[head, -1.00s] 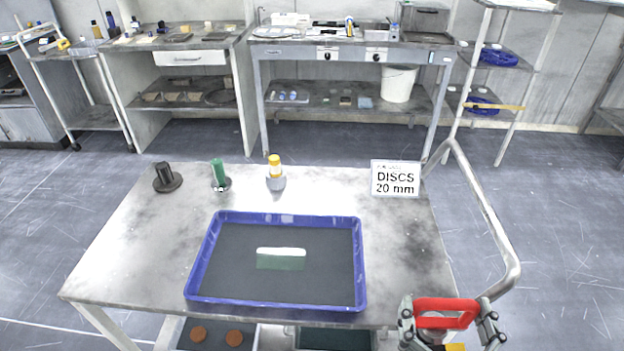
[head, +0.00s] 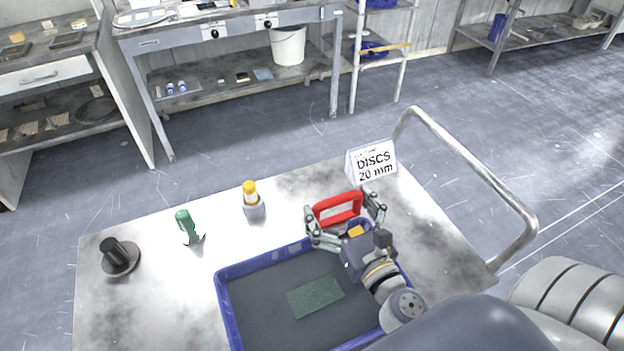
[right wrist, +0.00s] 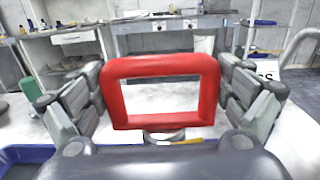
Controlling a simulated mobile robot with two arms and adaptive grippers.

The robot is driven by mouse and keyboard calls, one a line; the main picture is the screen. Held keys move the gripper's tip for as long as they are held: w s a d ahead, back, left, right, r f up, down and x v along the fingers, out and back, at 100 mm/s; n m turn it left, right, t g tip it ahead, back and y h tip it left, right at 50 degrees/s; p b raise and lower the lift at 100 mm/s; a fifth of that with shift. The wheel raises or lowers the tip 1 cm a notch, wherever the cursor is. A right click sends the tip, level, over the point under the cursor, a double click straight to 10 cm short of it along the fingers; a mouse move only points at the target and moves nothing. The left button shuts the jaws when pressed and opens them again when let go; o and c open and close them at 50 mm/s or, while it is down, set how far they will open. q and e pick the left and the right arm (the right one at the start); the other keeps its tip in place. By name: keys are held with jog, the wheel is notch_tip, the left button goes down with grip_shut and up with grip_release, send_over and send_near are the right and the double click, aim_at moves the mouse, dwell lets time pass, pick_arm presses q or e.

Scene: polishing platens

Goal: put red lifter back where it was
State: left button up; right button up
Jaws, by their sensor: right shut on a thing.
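The red lifter (head: 338,209) is a rectangular red loop handle. My right gripper (head: 345,213) is shut on it, over the back right part of the blue tray, near the sign. In the right wrist view the red lifter (right wrist: 163,92) stands upright between the two fingers of the right gripper (right wrist: 160,100). A round pale base shows partly under the handle in that view; whether it touches the table I cannot tell. My left gripper is not in view.
A blue tray (head: 225,300) holds a green rectangle (head: 316,297). A black knob (head: 118,256), a green-handled tool (head: 187,226) and a yellow-topped bottle (head: 252,200) stand along the table's back left. A "DISCS 20 mm" sign (head: 372,162) stands at the back. A tube rail (head: 470,160) borders the right.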

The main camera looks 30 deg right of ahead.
jog(key=w+d+f, duration=0.1)
jog(key=w, duration=0.3)
jog(key=w+f, duration=0.2)
jog(key=w, duration=0.3)
jog(key=w+d+f, duration=0.1)
jog(key=w, duration=0.3)
jog(key=shift+w+d+f, duration=0.15)
jog(key=shift+w+d, duration=0.15)
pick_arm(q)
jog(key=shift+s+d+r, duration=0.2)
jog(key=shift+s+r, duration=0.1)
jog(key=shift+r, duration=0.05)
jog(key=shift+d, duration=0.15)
pick_arm(e)
jog(key=shift+f, duration=0.1)
jog(key=o, duration=1.6)
jog(key=shift+f, duration=0.25)
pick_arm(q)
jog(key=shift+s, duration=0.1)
pick_arm(e)
jog(key=shift+o, duration=0.6)
jog(key=shift+s, duration=0.1)
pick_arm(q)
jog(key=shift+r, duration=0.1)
pick_arm(e)
jog(key=shift+r, duration=0.25)
